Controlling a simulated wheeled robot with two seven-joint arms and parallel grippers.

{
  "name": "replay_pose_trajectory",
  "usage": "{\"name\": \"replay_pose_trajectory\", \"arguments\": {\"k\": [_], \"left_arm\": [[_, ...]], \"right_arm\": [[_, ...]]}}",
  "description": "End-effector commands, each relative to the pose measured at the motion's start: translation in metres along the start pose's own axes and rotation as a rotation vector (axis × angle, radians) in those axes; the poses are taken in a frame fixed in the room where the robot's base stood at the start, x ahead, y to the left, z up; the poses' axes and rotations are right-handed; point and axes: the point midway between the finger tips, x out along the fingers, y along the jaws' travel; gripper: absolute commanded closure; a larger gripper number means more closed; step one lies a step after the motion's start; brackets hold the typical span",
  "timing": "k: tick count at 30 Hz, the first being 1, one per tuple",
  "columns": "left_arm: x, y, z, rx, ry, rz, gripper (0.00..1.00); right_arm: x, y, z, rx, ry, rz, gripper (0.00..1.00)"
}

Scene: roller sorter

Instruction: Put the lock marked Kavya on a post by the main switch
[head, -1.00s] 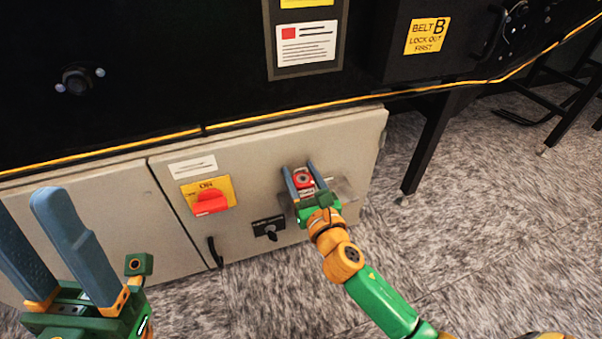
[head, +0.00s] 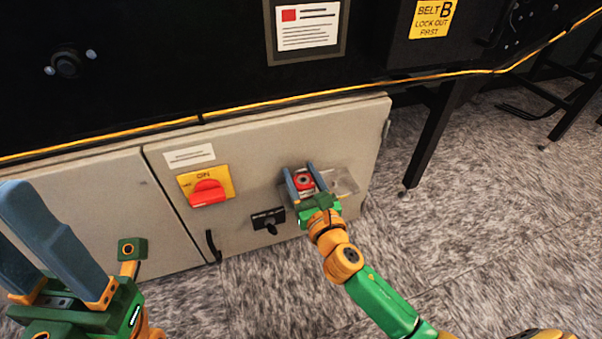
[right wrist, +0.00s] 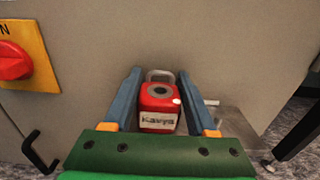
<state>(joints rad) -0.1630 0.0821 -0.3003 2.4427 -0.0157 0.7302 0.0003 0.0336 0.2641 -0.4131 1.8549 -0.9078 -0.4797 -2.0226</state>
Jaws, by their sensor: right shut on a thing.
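A red lock (right wrist: 158,95) with a metal shackle and a white label reading Kavya sits between the fingers of my right gripper (right wrist: 158,100), which is shut on it. In the head view the lock (head: 304,181) and right gripper (head: 304,182) are in front of the grey cabinet door. The main switch (head: 208,192), a red handle on a yellow plate marked ON, is to their left. A post (right wrist: 211,102) seems to show beside the right finger, by a clear tray. My left gripper (head: 55,250) is open and empty at the lower left.
The grey cabinet (head: 330,125) stands under a black machine body with a yellow cable. A black key switch (head: 268,219) and a black door handle (head: 213,246) are on the cabinet front. A clear holder (head: 342,183) sticks out behind the right gripper.

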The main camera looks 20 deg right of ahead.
Motion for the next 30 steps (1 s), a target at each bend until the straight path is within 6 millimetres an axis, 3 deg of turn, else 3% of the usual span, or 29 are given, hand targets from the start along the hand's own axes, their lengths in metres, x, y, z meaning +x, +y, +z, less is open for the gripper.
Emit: {"name": "replay_pose_trajectory", "arguments": {"k": [28,29,30], "left_arm": [[-0.0039,0.0011,0.0021,0.001,-0.008,0.008,0.50],[-0.0039,0.0010,0.0020,0.001,-0.008,0.008,0.50],[-0.0039,0.0010,0.0019,0.001,-0.008,0.008,0.50]], "right_arm": [[-0.0002,0.0003,-0.0046,0.001,0.000,0.001,1.00],[-0.0002,0.0003,-0.0047,0.001,0.000,0.001,0.38],[-0.0002,0.0003,-0.0047,0.001,0.000,0.001,0.27]]}}
